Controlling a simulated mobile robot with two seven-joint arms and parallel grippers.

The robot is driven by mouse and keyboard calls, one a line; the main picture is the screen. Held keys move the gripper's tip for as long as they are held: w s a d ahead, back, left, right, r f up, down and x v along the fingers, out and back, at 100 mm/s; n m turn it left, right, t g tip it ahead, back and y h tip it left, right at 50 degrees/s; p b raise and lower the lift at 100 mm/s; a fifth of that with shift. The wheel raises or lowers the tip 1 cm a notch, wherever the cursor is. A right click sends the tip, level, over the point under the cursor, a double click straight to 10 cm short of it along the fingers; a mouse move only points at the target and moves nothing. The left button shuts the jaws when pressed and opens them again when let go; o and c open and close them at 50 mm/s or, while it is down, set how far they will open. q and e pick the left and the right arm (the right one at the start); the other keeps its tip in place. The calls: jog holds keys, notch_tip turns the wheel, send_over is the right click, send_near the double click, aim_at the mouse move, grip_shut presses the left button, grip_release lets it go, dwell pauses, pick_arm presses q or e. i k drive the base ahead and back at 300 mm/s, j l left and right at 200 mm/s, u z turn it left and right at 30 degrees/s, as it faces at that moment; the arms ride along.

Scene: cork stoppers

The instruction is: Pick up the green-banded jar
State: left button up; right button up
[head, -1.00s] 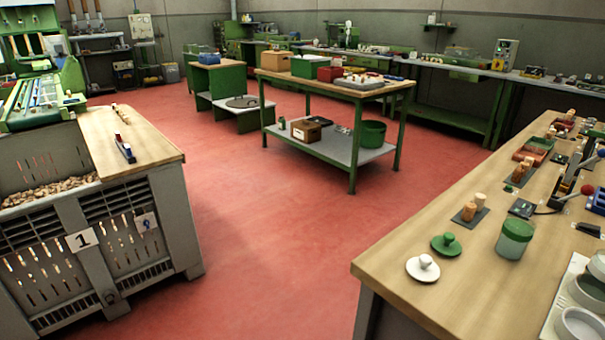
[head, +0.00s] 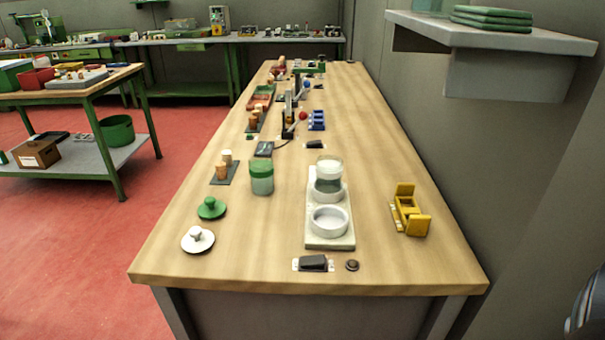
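The green-banded jar (head: 262,179) stands upright on the wooden bench (head: 385,190), left of the bench's middle. It has a green upper part and a paler grey-green lower part. Neither of my grippers shows in the head view. A rounded dark grey part at the lower right edge may belong to my arm.
Right of the jar is a white tray (head: 329,243) with a clear jar (head: 329,170) and white ring. Left are green (head: 211,208) and white (head: 198,239) knobbed lids and corks on a dark plate (head: 223,178). A yellow holder (head: 409,211) and wall shelf (head: 490,32) are right.

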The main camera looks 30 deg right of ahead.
aim_at(261, 168)
jog(key=z, duration=0.8)
jog(key=i+j+z, duration=0.1)
jog(key=j+z, duration=0.15)
jog(key=j, duration=0.65)
